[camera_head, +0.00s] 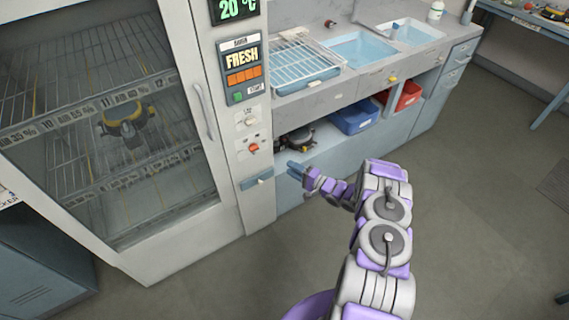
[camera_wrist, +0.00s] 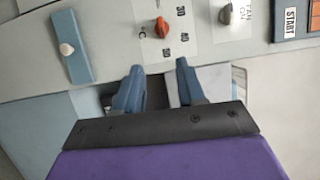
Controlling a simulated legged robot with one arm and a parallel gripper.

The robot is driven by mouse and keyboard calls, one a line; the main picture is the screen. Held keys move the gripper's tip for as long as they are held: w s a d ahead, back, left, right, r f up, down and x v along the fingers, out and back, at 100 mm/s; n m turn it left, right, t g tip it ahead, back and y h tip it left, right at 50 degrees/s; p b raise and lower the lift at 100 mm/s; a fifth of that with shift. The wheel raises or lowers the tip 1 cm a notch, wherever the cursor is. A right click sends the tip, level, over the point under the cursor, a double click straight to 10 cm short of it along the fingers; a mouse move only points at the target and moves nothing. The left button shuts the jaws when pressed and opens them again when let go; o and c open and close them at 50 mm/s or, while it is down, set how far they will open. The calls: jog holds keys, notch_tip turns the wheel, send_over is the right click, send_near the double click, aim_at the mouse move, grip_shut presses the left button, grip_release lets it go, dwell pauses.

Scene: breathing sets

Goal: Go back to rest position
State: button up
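My gripper (camera_head: 294,168) is stretched out in front of the cabinet's control panel in the head view, at the end of my purple and grey arm. In the wrist view its two blue fingers (camera_wrist: 158,88) stand apart with nothing between them. They point at the panel, just below a red knob (camera_wrist: 162,27), and appear not to touch it. The same red knob shows in the head view (camera_head: 253,148), left of my gripper.
A glass-doored cabinet (camera_head: 208,113) with wire shelves stands at left, a breathing set (camera_head: 128,126) inside. A counter with a drying rack (camera_head: 300,62) and sinks (camera_head: 358,49) runs right. Below are another breathing set (camera_head: 297,140), a blue bin (camera_head: 355,117) and red bin (camera_head: 408,96).

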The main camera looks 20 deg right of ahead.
jog(key=shift+s+d, duration=0.15)
jog(key=shift+s, duration=0.1)
dwell(0.4)
jog(key=w+d+r+n+g+h, duration=0.1)
jog(key=w+d+r+n+h, duration=0.1)
jog(key=w+d+r+h, duration=0.3)
jog(key=w+d+r+n+g+h, duration=0.1)
jog(key=w+r+h, duration=0.15)
jog(key=r, duration=0.35)
jog(key=s+r+n+g+h, duration=0.1)
jog(key=s+r+g+h, duration=0.2)
jog(key=r, duration=0.4)
jog(key=s+r+n+g+h, duration=0.1)
jog(key=s+r+h, duration=0.1)
jog(key=s+r, duration=0.4)
jog(key=s+a+r+n+g, duration=0.2)
jog(key=s+a, duration=0.4)
jog(key=s, duration=0.9)
jog(key=s+a+r+n+g+y, duration=0.1)
jog(key=s+a+r+g, duration=0.3)
jog(key=s, duration=1.2)
jog(key=s+a+r+n+g, duration=0.2)
jog(key=s+a, duration=0.6)
jog(key=s, duration=0.8)
notch_tip(320, 180, up, 4)
jog(key=shift+a+f+n+g+y, duration=0.15)
jog(key=shift+f+n+g+y, duration=0.2)
jog(key=shift+g, duration=0.75)
jog(key=shift+r, duration=0.1)
